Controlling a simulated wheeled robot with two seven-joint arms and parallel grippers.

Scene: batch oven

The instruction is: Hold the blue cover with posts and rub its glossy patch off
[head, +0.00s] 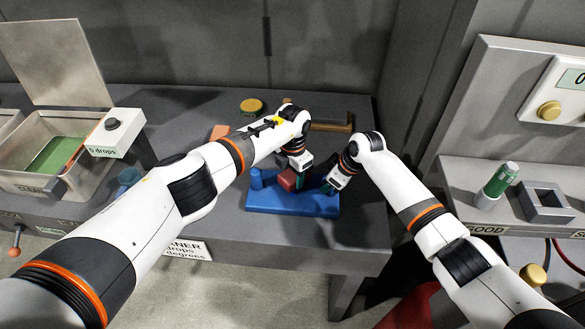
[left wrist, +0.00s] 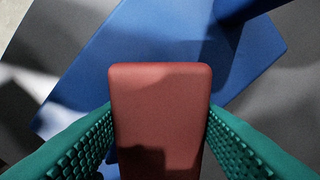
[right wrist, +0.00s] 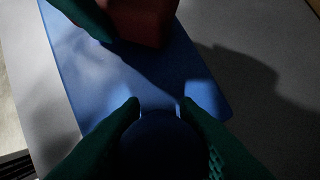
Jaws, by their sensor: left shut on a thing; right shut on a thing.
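The blue cover (head: 262,207) lies flat on the grey bench, with a post (head: 256,179) standing at its left end. My left gripper (left wrist: 158,130) is shut on a red block (left wrist: 160,90), which sits low over the cover's middle; I cannot tell whether it touches. The block also shows in the right wrist view (right wrist: 145,18). My right gripper (right wrist: 158,108) is shut on a blue post (right wrist: 160,145) at the cover's right end. Shadows and lighter areas cross the cover, so I cannot make out the glossy patch; the block and grippers hide part of the surface.
A metal bin (head: 28,180) with green inside and a raised lid stands at the left, beside a drops dispenser (head: 115,133). A yellow-topped round item (head: 251,105) and a brown-edged tray (head: 330,127) lie behind.

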